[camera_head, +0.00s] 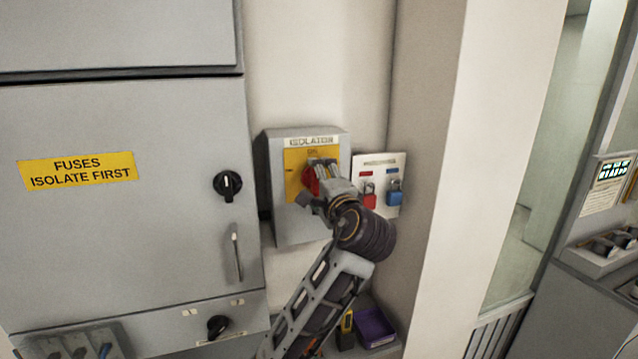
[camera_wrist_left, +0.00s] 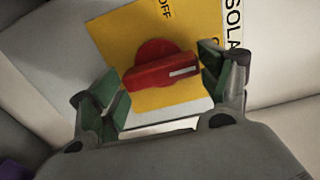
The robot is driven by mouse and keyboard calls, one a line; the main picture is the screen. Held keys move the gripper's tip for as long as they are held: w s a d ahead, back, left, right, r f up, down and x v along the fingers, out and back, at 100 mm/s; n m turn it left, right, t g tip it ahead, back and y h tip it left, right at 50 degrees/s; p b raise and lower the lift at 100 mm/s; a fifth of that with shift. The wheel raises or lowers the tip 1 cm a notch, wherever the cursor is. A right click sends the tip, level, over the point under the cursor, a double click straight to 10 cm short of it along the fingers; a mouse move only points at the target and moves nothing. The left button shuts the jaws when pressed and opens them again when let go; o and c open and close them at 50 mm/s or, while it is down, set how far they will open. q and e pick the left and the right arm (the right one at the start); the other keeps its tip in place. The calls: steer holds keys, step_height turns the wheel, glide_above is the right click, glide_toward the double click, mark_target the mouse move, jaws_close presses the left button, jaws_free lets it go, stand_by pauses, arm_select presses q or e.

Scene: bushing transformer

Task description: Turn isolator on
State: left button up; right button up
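The grey isolator box (camera_head: 286,222) is on the wall, with a yellow plate (camera_head: 292,160) and a red rotary knob (camera_head: 308,182). In the left wrist view, the red knob (camera_wrist_left: 155,68) has a white mark on its handle, which points right, towards a label partly hidden by a finger. The OFF label (camera_wrist_left: 165,10) is at the top of the plate. My left gripper (camera_head: 318,174) is in front of the knob and hides part of it. Its fingers (camera_wrist_left: 163,87) are spread, one on each side of the knob; I cannot tell whether they touch it. My right gripper is not in view.
A white board (camera_head: 381,160) with red (camera_head: 369,196) and blue (camera_head: 394,192) padlocks hangs right of the isolator. A grey cabinet (camera_head: 130,240) with a black knob (camera_head: 228,184) is at left. A purple bin (camera_head: 374,328) stands below. A wall column is at right.

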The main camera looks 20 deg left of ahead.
arm_select(q)
steer(key=shift+o, duration=0.7)
steer(key=shift+s, duration=0.1)
steer(key=v, duration=1.2)
